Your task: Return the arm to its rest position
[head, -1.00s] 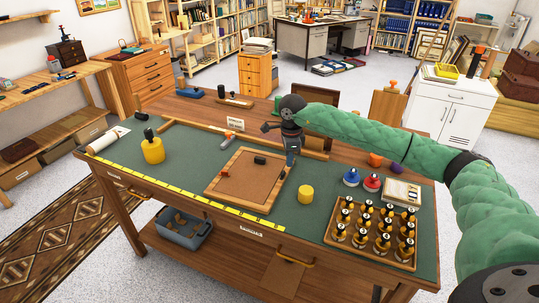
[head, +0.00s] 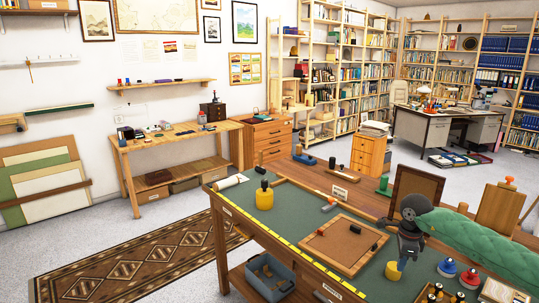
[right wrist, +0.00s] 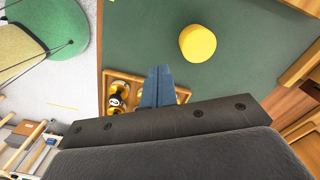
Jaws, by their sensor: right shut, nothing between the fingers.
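My right arm, in a green quilted sleeve, comes in from the right in the head view. Its gripper (head: 403,262) points down over the workbench, in front of a yellow cylinder (head: 393,271) in the picture. In the right wrist view the blue-grey fingers (right wrist: 158,85) are together with nothing between them. The yellow cylinder (right wrist: 198,43) stands apart from them there. A wooden frame with a brown panel (head: 345,246) lies flat on the green mat (head: 290,222), left of the gripper. My left gripper is not in view.
A dark-framed panel (head: 416,187) stands upright behind my wrist. Red (head: 470,278) and blue (head: 447,267) knobbed items are right of the gripper. A rack of dark-topped pieces (right wrist: 125,78) lies near the fingers.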

